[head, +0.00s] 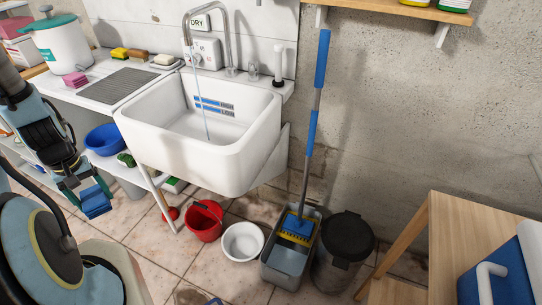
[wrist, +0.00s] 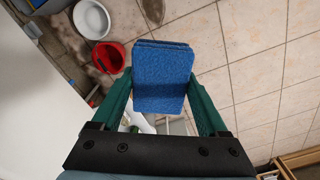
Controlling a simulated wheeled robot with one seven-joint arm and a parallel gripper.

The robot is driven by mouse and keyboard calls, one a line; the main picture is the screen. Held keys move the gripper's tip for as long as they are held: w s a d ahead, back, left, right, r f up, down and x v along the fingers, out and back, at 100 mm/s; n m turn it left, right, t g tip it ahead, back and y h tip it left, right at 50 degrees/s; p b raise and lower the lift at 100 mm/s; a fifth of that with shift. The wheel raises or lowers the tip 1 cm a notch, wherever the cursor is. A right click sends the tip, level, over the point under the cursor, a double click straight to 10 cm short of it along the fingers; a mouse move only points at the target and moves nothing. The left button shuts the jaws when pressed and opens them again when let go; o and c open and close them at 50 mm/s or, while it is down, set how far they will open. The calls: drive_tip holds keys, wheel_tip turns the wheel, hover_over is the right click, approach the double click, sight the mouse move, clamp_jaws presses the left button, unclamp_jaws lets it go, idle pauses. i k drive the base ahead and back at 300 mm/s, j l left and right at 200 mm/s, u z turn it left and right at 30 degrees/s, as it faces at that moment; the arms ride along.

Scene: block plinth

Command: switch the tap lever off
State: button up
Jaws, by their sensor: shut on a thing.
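The tap (head: 227,35) is a chrome gooseneck behind the white sink (head: 245,150). A thin stream of water (head: 205,115) falls from its spout into the basin. Small chrome fittings (head: 253,70) stand by the tap base; I cannot tell which part is the lever. My gripper (head: 92,195) is low at the left, in front of the counter and well away from the tap. It is shut on a blue folded cloth or sponge (head: 97,205). In the wrist view the blue thing (wrist: 162,75) sits between the green fingers, above the tiled floor.
A red bucket (head: 205,222), a white bowl (head: 243,242), a grey mop bucket (head: 290,258) with a mop (head: 313,120) and a dark bin (head: 345,248) stand on the floor. A wooden table (head: 460,225) is at right. A blue bowl (head: 104,140) sits under the counter.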

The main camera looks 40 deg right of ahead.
sight(253, 65)
drive_tip(key=k+z, duration=0.1)
drive_tip(key=z, duration=0.35)
drive_tip(key=k+l+z, duration=0.1)
drive_tip(key=z, duration=0.4)
drive_tip(key=l, duration=0.05)
